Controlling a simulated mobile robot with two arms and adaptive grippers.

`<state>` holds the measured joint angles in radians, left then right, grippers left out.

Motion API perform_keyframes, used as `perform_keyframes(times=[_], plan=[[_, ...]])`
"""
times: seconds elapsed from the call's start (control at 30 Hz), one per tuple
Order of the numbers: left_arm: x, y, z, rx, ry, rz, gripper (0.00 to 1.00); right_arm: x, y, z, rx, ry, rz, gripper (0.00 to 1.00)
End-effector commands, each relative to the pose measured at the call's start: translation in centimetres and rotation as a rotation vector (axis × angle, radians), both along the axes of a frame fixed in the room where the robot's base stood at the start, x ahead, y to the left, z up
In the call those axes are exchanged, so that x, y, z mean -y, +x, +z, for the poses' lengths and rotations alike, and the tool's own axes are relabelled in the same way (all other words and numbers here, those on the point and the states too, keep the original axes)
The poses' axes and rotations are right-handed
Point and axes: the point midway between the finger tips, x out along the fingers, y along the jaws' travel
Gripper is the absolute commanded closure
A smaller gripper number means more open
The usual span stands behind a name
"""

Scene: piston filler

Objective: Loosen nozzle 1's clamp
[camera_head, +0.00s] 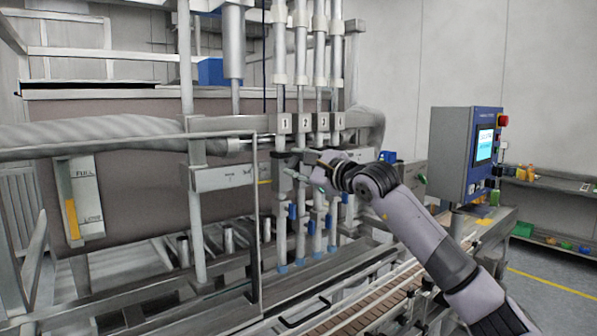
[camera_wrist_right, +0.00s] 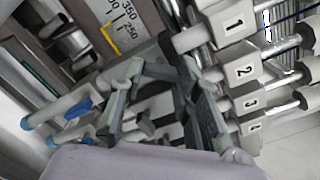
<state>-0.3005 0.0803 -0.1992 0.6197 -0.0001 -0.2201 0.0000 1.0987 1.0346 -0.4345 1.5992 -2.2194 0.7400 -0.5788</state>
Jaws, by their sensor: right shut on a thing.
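Nozzle 1 (camera_head: 281,205) is the leftmost of a row of upright steel tubes, below a block marked 1 (camera_head: 285,123). That block also shows in the right wrist view (camera_wrist_right: 235,22). Nozzle 1's clamp (camera_head: 281,156) is a dark piece around the tube below the block, partly hidden by my gripper. My right gripper (camera_head: 297,172) reaches in from the right and is at the clamp. In the right wrist view its fingers (camera_wrist_right: 166,82) close in on a dark part, which looks like the clamp's handle; the contact is hard to make out. My left gripper is not in view.
Tubes marked 2 (camera_head: 306,122), 3 and 4 stand close on the right, with blue fittings (camera_head: 314,228) low on them. A thin upright post (camera_head: 255,220) stands left of nozzle 1. The conveyor (camera_head: 365,300) runs below my right arm. A blue control box (camera_head: 466,152) stands at right.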

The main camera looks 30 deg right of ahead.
Motion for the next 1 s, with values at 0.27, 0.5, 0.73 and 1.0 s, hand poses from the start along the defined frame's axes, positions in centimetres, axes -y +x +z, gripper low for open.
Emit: perform_keyframes(times=[0.27,0.5,0.73,1.0], plan=[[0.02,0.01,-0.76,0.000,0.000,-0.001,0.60,-0.01,0.01,-0.14,0.018,-0.262,0.001,0.98],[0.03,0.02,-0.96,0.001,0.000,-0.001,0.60,0.01,0.01,-0.11,0.034,-0.470,0.000,0.98],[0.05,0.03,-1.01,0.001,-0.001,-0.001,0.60,0.01,0.03,-0.13,0.045,-0.616,0.000,0.98],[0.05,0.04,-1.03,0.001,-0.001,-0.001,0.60,-0.03,0.05,-0.17,0.052,-0.710,0.002,0.98]])
